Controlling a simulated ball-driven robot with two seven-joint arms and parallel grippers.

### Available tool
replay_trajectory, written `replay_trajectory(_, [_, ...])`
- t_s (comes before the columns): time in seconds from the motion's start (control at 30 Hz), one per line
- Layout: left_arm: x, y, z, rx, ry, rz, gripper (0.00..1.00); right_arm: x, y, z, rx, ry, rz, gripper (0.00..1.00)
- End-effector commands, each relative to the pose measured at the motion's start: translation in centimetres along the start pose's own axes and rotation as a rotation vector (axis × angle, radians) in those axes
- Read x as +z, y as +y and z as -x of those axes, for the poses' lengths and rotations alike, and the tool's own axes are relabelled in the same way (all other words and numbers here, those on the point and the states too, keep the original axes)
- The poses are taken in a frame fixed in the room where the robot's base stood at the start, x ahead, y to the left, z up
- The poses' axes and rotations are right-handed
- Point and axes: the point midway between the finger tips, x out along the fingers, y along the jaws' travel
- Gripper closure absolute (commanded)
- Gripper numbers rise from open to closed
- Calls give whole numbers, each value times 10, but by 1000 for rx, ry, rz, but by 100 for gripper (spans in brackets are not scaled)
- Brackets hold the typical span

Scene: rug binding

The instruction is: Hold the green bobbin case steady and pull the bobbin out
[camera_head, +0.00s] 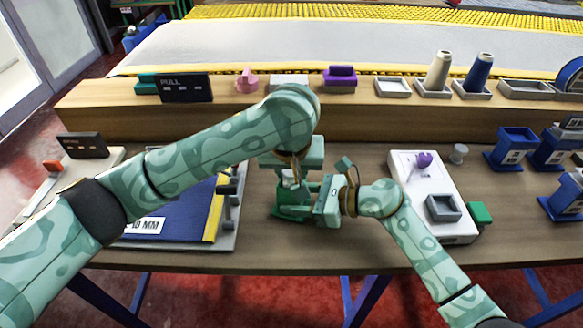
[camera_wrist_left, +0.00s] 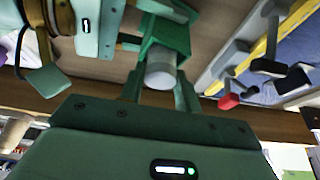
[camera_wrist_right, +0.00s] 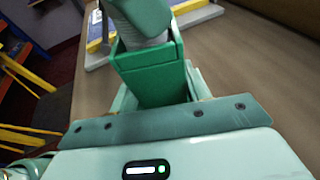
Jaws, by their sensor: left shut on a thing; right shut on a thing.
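The green bobbin case (camera_head: 292,196) is an open-topped box standing upright on the bench. It fills the middle of the right wrist view (camera_wrist_right: 150,75) and shows in the left wrist view (camera_wrist_left: 168,33). My right gripper (camera_head: 316,202) is shut on the case from the right side. The pale grey bobbin (camera_wrist_left: 160,70) stands up out of the case's mouth; its ribbed side shows in the right wrist view (camera_wrist_right: 142,40). Its lower end is hidden by the case walls. My left gripper (camera_head: 290,176), directly above, is shut on the bobbin's upper part.
A white board (camera_head: 432,180) with a purple knob and a grey square tray (camera_head: 443,208) lies to the right. A blue panel (camera_head: 178,215) with a yellow edge lies left. A raised wooden shelf (camera_head: 230,113) with cones and trays runs behind. The bench front is clear.

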Motion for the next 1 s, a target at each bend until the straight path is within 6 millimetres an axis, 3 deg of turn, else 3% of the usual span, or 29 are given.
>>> replay_trajectory(0.37, [-1, 0, 2, 0, 1, 0, 91, -1, 0, 0, 0, 1, -1, 66])
replay_trajectory(1.0, [-16, 0, 36, 0, 3, 0, 91, -1, 0, 0, 0, 1, -1, 66])
